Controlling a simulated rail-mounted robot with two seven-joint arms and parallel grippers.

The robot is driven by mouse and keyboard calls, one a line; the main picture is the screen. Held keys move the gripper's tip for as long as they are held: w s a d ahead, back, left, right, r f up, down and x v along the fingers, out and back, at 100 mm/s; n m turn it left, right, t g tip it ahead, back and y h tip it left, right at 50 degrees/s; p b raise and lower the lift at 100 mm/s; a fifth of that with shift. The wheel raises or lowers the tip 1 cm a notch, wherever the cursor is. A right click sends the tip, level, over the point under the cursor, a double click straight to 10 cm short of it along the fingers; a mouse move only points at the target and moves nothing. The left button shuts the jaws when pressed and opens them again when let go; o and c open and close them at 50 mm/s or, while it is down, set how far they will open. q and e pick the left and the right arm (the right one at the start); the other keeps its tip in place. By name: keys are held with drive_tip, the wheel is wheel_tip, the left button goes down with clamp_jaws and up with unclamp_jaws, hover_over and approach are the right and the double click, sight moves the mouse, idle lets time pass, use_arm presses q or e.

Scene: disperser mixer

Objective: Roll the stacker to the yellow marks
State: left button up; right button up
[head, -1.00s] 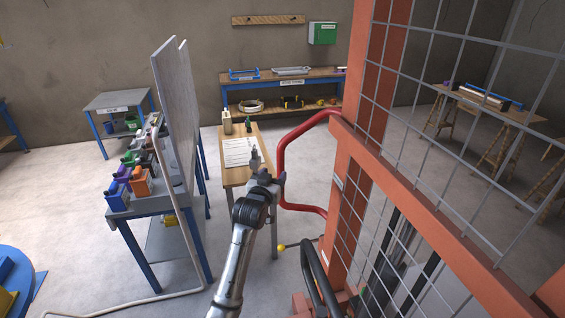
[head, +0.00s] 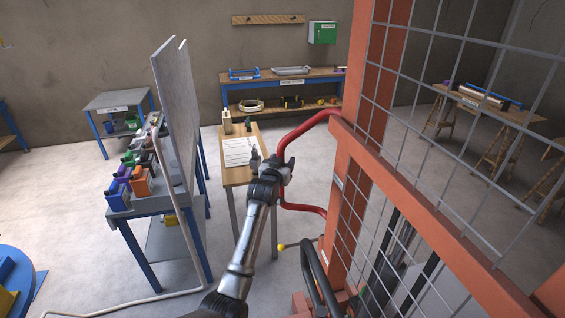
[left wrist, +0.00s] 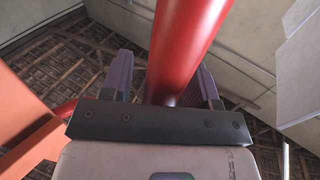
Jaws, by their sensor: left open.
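The stacker (head: 348,170) is a tall orange frame with wire mesh on the right of the head view. A bent red handle (head: 304,125) juts from its left side. My left gripper (head: 270,160) is at the handle's left upright. In the left wrist view the red handle (left wrist: 188,45) runs between the two purple fingers of my open left gripper (left wrist: 165,80). I cannot tell whether the fingers touch it. My right gripper is not in view. I see no yellow marks on the floor.
A small wooden table (head: 238,174) with a paper and bottles stands just left of the handle. A blue-legged bench (head: 150,205) with colored containers and upright panels is further left. A yellow-knobbed lever (head: 282,247) and a black loop (head: 318,275) are low on the stacker.

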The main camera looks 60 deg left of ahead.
use_arm(q)
drive_tip(key=shift+c, duration=0.3)
clamp_jaws()
